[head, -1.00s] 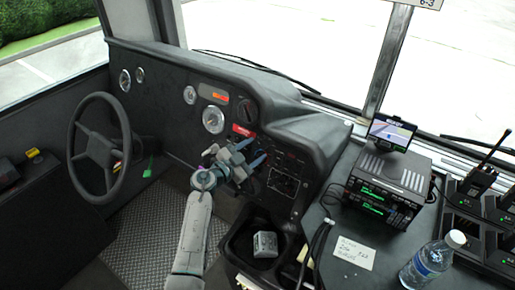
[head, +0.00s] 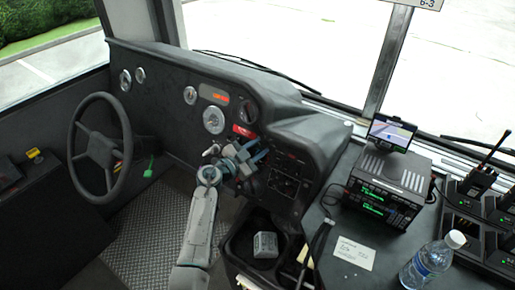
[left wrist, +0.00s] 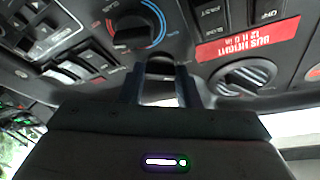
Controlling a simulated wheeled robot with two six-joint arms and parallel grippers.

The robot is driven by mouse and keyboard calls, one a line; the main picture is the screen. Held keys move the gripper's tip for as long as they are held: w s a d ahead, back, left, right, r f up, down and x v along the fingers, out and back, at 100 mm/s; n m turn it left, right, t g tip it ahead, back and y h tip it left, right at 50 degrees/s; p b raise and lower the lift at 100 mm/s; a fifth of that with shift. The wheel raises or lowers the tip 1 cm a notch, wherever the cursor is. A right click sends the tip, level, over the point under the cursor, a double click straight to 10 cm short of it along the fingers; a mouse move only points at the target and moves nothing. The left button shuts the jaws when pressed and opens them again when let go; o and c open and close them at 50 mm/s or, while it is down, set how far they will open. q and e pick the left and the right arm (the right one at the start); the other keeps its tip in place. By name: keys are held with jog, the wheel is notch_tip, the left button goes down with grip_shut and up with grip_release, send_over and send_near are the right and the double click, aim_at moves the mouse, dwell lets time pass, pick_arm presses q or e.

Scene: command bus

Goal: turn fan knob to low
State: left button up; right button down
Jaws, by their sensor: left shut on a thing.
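My left gripper (head: 253,150) reaches the dashboard panel in the head view. In the left wrist view its two fingers (left wrist: 160,84) stand on either side of a dark round knob (left wrist: 160,68), apparently the fan knob, and are shut on it. The fingers and gripper body hide much of this knob, and I cannot read its setting or label. My right gripper is not in view.
A knob with a blue and red ring (left wrist: 135,38) and another ridged knob (left wrist: 245,77) sit close to the fingers. A red height label (left wrist: 248,40) is nearby. The steering wheel (head: 99,148) stands left; a radio (head: 384,190) and bottle (head: 432,259) are right.

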pick_arm(q)
jog(key=shift+r+m+g+p, duration=0.2)
jog(key=shift+m+g+p, duration=0.1)
jog(key=shift+m+p, duration=0.25)
jog(key=m+p, duration=0.1)
jog(key=m, duration=0.1)
jog(key=m+g+p, duration=0.1)
jog(key=p, duration=0.1)
jog(key=shift+w+a+r+m+g, duration=0.1)
jog(key=shift+w+r+m+g, duration=0.05)
jog(key=shift+m+g, duration=0.2)
jog(key=shift+m+g+p, duration=0.25)
jog(key=shift+m+p, duration=0.55)
jog(key=shift+p, duration=0.15)
jog(key=shift+m+g+p, duration=0.4)
jog(key=shift+m+p, duration=0.15)
jog(key=shift+m, duration=0.25)
jog(key=shift+m+g+p, duration=0.3)
jog(key=shift+m+p, duration=0.3)
jog(key=shift+m, duration=0.4)
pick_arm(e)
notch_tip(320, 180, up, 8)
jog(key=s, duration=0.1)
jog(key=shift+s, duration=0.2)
pick_arm(q)
jog(key=o, duration=1)
